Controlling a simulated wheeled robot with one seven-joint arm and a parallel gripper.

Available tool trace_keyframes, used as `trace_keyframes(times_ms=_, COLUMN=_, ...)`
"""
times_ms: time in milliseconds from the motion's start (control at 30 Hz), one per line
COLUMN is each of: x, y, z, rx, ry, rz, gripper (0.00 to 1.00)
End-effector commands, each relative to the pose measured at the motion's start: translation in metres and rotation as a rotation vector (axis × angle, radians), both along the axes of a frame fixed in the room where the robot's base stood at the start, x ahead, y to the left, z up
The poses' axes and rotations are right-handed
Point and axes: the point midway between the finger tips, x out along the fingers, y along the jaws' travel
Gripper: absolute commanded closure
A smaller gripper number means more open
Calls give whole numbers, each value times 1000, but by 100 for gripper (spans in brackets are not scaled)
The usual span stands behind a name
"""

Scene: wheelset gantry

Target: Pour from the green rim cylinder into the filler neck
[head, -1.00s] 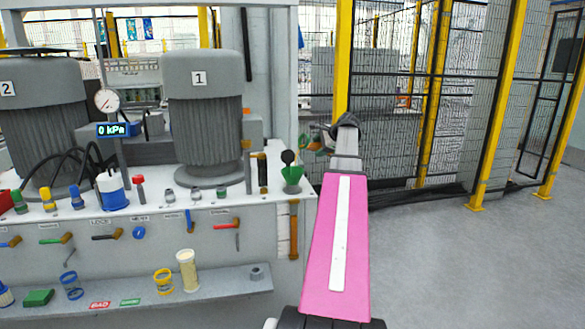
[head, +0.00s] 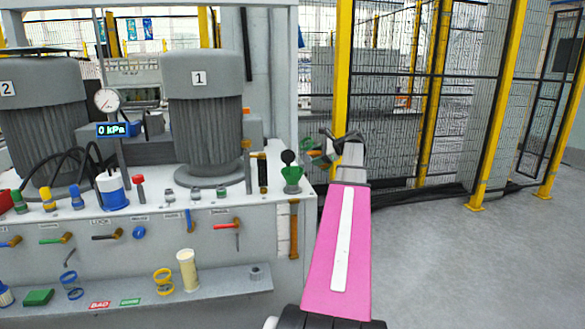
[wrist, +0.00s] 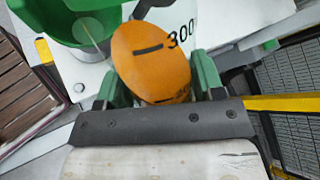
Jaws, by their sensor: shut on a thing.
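The filler neck (head: 291,180) is a green funnel with a round black cap raised behind it, on the right end of the bench top. In the wrist view, the green funnel (wrist: 65,25) fills the upper left. My gripper (head: 331,143) is shut on the green rim cylinder (head: 318,152), to the right of and above the funnel. The cylinder looks small and tilted in the head view. I cannot see any liquid falling.
A grey motor marked 1 (head: 203,120) and a gauge (head: 107,101) stand left on the bench. A lower shelf (head: 215,285) holds a pale cylinder (head: 187,270) and yellow and blue rings. Yellow-framed mesh fencing (head: 430,100) stands behind on the right. The floor at right is clear.

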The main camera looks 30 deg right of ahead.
Motion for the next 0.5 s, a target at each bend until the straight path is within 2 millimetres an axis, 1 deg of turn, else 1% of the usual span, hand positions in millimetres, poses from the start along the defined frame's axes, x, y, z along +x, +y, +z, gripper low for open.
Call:
trace_keyframes(times_ms=100, x=1, y=0, z=-10, rx=99, ry=6, rz=0, gripper=74)
trace_keyframes(times_ms=300, x=1, y=-9, z=-23, rx=267, ry=13, rz=-1, gripper=74)
trace_keyframes(times_ms=500, x=1, y=-14, z=-36, rx=439, ry=19, rz=0, gripper=74)
